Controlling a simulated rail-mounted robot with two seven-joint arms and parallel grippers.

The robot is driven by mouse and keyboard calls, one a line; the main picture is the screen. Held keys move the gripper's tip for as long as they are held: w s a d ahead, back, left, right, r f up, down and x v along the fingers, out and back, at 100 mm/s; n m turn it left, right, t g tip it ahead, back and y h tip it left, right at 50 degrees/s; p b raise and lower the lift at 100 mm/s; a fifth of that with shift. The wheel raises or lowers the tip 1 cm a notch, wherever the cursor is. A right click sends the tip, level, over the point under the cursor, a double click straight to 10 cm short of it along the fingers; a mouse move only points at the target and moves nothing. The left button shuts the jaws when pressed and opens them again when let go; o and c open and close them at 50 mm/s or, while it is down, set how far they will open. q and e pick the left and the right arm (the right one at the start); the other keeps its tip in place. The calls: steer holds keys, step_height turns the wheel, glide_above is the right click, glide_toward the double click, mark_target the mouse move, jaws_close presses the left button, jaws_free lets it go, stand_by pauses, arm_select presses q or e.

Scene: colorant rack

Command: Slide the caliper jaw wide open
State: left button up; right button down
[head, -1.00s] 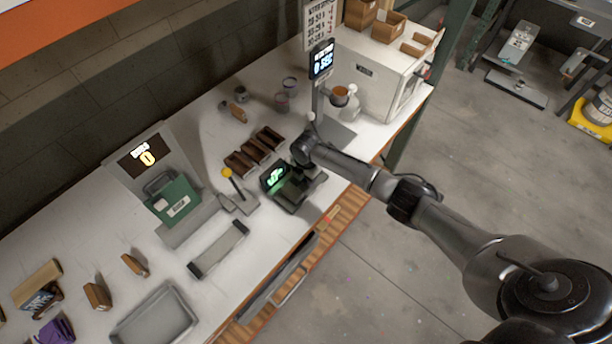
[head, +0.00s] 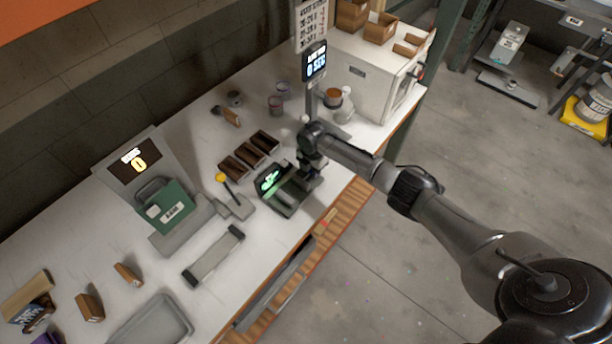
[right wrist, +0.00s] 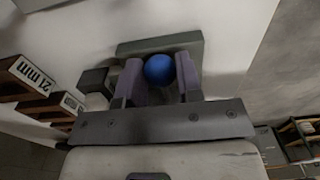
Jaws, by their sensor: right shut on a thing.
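The caliper (head: 288,199) is a dark device with a lit green display (head: 270,180), near the front edge of the bench in the head view. My right gripper (head: 311,170) is at its right end, away from the display. In the right wrist view, a round blue knob (right wrist: 158,69) sits between the two fingers of my right gripper (right wrist: 159,80), which are shut on it. A grey bar (right wrist: 160,44) lies just beyond the knob. The arm partly hides the jaw in the head view, so its exact opening is unclear. My left gripper is not in view.
Brown blocks (head: 250,153) stand left of the caliper; one block (right wrist: 27,76) reads 21 mm in the wrist view. A yellow-knobbed lever (head: 229,190) stands left of the display. A post with a screen (head: 314,62) and a white cabinet (head: 372,75) are behind.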

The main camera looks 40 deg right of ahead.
steer(key=shift+d+f, duration=0.1)
steer(key=shift+d, duration=0.05)
steer(key=c, duration=0.8)
jaws_free()
steer(key=shift+r, duration=0.65)
step_height(320, 180, up, 13)
steer(key=shift+f, duration=0.15)
